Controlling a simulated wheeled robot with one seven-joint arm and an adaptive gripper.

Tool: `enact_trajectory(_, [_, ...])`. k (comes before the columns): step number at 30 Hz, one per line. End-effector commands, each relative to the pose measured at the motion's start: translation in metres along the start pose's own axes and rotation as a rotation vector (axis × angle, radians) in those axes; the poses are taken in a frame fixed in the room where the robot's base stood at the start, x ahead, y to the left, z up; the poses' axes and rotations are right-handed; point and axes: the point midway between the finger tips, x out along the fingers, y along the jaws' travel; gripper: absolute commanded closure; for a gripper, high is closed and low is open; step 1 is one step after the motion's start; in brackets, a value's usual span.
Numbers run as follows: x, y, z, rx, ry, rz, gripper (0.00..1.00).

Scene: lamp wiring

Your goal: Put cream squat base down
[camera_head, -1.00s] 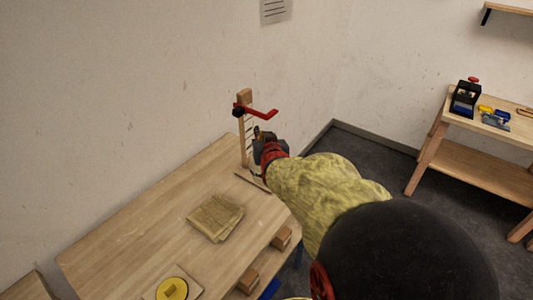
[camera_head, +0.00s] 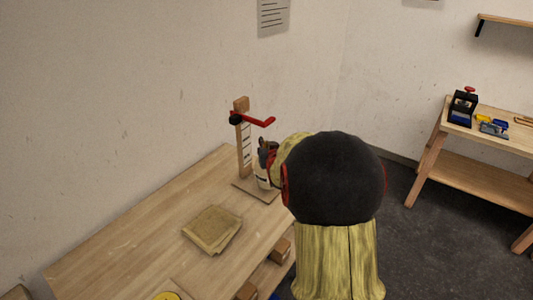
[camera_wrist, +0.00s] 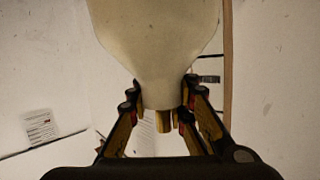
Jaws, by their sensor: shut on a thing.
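The cream squat base (camera_wrist: 155,40) fills the top middle of the wrist view, with its narrow neck between my fingers. My gripper (camera_wrist: 161,92) is shut on that neck. In the head view my gripper (camera_head: 266,152) is at the far end of the table, beside an upright wooden post (camera_head: 243,145) with dark marks and a red arm (camera_head: 258,120). A pale part of the cream base (camera_head: 262,178) shows below the gripper, over or on the post's foot board (camera_head: 243,188). My arm hides the rest, and I cannot tell whether it touches the board.
The wooden table (camera_head: 140,230) has clear room left of a folded tan cloth (camera_head: 212,229). Wooden blocks (camera_head: 280,250) sit under the table's right edge. A second bench (camera_head: 500,135) with tools stands at right.

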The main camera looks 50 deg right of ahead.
Motion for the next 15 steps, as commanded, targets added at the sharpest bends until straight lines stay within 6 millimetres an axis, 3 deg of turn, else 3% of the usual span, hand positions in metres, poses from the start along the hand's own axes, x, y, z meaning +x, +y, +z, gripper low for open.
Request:
enact_trajectory(6, [0.009,0.001,0.026,0.001,0.004,0.0,1.0])
enact_trajectory(15, [0.01,0.001,0.027,0.0,0.005,0.0,1.0])
